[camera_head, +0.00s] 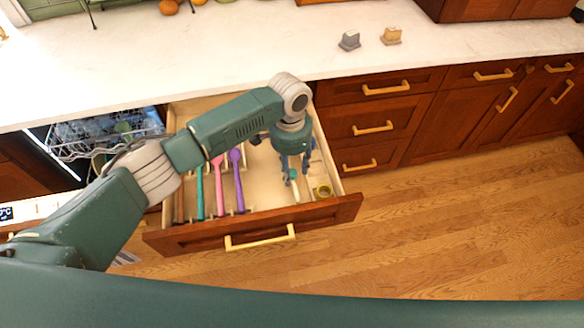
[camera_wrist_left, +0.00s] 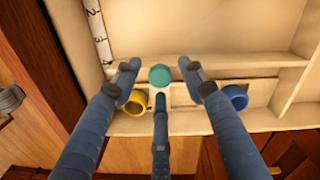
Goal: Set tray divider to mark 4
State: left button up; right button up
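The tray lies in the pulled-out drawer (camera_head: 250,226). In the left wrist view, a teal round knob (camera_wrist_left: 160,75) sits on a pale crosspiece, which looks like the divider (camera_wrist_left: 180,96). A yellow ring (camera_wrist_left: 136,103) and a blue ring (camera_wrist_left: 236,97) lie to either side; the yellow ring also shows in the head view (camera_head: 323,191). My left gripper (camera_head: 293,177) points down over the tray, fingers spread around the knob in the wrist view (camera_wrist_left: 162,78), without visible contact. My right gripper is out of view.
Pink, purple and teal utensils (camera_head: 238,182) lie in the drawer's left part. A dishwasher rack (camera_head: 105,140) stands open at the left. Two small blocks (camera_head: 349,41) stand on the white counter (camera_head: 250,45). The floor at the right is clear.

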pick_arm(q)
jog(key=shift+r, duration=0.1)
notch_tip(320, 180, up, 12)
jog(key=shift+w+a, duration=0.15)
dwell(0.7)
